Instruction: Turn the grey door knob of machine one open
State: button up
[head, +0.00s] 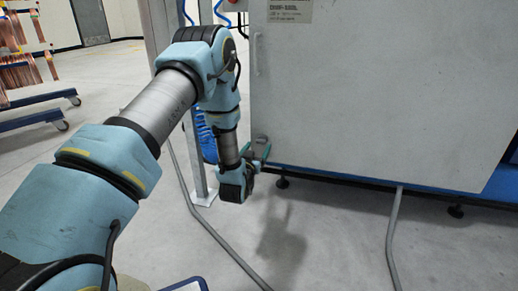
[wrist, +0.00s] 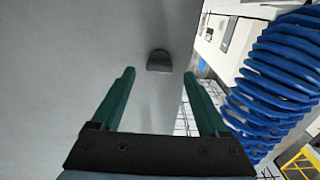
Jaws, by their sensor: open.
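The grey door knob (wrist: 158,61) sticks out from the pale grey machine door (wrist: 70,50) in the wrist view. In the head view the knob (head: 261,141) shows small at the lower left corner of the door (head: 380,90). My gripper (wrist: 159,74) is open, with its two green fingers apart and nothing between them. The knob appears just beyond the fingertips and roughly centred between them. I cannot tell the exact gap to it. In the head view my gripper (head: 258,155) is low beside the door's lower left edge, partly hidden by my wrist.
A blue coiled hose (wrist: 275,85) hangs close on the right in the wrist view. A metal post (head: 190,150) stands left of the machine. Grey pipes (head: 393,235) run along the floor. A blue-framed rack (head: 40,118) with copper tubes stands at far left.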

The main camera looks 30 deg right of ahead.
aim_at(261, 143)
jog(key=shift+b+x, duration=0.4)
jog(key=shift+x, duration=1.3)
grip_shut()
